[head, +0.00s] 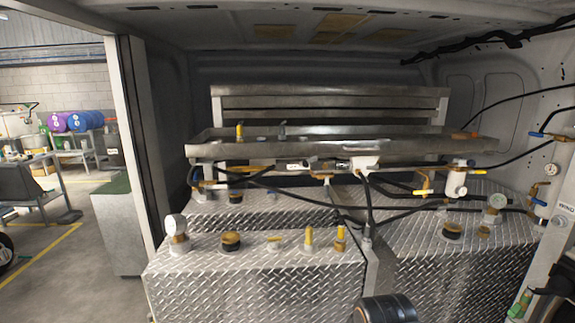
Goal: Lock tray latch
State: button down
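A long metal tray (345,152) lies level above the diamond-plate tanks inside the van. A small upright yellow piece (240,131) and a grey upright piece (282,131) stand at the tray, left of its middle. A flat orange piece (464,135) lies at its right end. A white block (364,162) sits at the tray's front edge. I cannot tell which of these small parts, if any, is the latch, or whether it is locked. My gripper is not in view.
Diamond-plate tanks (255,285) with gauges, caps and yellow fittings fill the space below. Black hoses (370,205) hang under the tray. A dark cylinder (388,309) shows at the bottom edge. A door post (138,140) stands left; open floor lies beyond it.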

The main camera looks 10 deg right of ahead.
aim_at(305, 164)
jog(key=z, duration=0.05)
jog(key=i, duration=0.95)
jog(key=z, duration=0.35)
